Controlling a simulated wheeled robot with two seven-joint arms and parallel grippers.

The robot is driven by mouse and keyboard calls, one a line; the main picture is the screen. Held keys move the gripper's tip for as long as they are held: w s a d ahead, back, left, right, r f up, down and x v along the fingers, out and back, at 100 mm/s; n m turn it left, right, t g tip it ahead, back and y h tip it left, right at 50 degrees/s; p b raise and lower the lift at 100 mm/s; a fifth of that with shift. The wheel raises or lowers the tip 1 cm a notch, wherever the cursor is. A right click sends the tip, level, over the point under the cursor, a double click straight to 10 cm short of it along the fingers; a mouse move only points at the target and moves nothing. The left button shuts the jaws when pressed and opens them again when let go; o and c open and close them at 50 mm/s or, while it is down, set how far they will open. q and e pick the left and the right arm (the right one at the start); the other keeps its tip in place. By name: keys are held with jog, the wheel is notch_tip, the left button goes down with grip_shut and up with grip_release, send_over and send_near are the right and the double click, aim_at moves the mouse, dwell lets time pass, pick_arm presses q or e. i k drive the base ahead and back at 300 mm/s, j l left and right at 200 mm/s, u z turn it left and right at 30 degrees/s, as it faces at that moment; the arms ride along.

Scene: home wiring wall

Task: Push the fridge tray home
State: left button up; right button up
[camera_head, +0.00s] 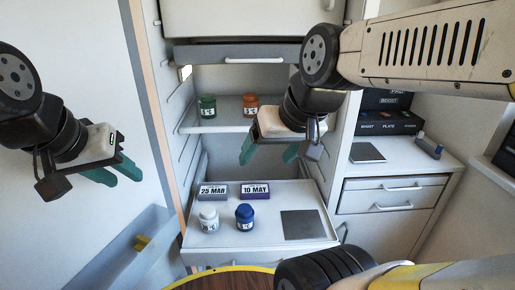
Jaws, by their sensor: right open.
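The white fridge tray (258,239) sticks out from the open fridge at the lower middle, out past the shelf above it. On it stand a white jar (208,220) and a blue jar (244,218), with date blocks reading 25 MAR (213,192) and 10 MAY (255,190) behind them. A grey square plate (303,225) lies at its right. My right gripper (269,152) is open and empty, above the rear part of the tray and apart from it. My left gripper (114,173) is open and empty, left of the fridge, in front of its door.
An upper shelf (222,127) holds a green jar (207,106) and an orange jar (251,105). The fridge door (75,120) stands open at left, with a door bin (120,250). A counter with drawers (392,194) is at right. A yellow-rimmed round top (222,280) sits below the tray.

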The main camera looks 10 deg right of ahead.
aim_at(295, 220)
jog(key=k+l+z, duration=0.75)
jog(key=z, duration=0.15)
